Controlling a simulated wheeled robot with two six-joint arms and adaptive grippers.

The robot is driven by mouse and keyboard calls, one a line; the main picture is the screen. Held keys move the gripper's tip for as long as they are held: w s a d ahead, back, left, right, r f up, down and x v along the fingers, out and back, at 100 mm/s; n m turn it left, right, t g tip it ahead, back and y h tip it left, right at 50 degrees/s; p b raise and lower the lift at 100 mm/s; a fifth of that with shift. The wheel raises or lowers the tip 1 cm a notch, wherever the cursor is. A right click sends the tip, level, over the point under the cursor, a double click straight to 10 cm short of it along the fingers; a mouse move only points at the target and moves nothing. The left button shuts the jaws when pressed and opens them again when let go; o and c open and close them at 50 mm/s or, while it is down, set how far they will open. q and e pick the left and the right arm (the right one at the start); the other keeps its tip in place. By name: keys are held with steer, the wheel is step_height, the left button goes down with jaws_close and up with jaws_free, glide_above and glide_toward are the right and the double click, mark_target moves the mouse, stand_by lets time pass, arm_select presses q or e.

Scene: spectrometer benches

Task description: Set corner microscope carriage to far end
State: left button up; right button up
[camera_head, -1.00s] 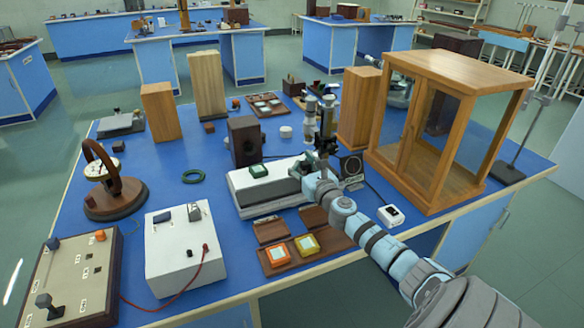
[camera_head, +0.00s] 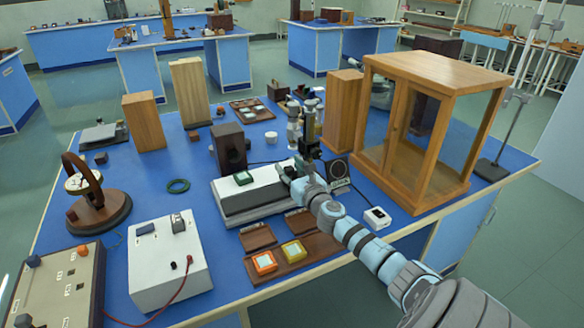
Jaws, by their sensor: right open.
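The travelling microscope has a long pale base (camera_head: 232,192) on the blue bench. Its upright carriage (camera_head: 309,128), with a metal tube and dark lower parts, stands at the base's right end. A green-framed square (camera_head: 243,178) lies on top of the base. My right gripper (camera_head: 288,170) is open at the right part of the base, just left of the carriage's foot. The wrist and fingers partly hide that end, and I cannot tell whether they touch the carriage. My left gripper is out of view.
A glazed wooden case (camera_head: 440,75) and a tall wooden block (camera_head: 342,110) stand right of the microscope. A dark box (camera_head: 229,148) stands behind the base. A brown tray (camera_head: 275,268) with orange and yellow squares lies in front. A white power box (camera_head: 165,265) is at left.

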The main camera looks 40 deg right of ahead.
steer(key=v, duration=1.2)
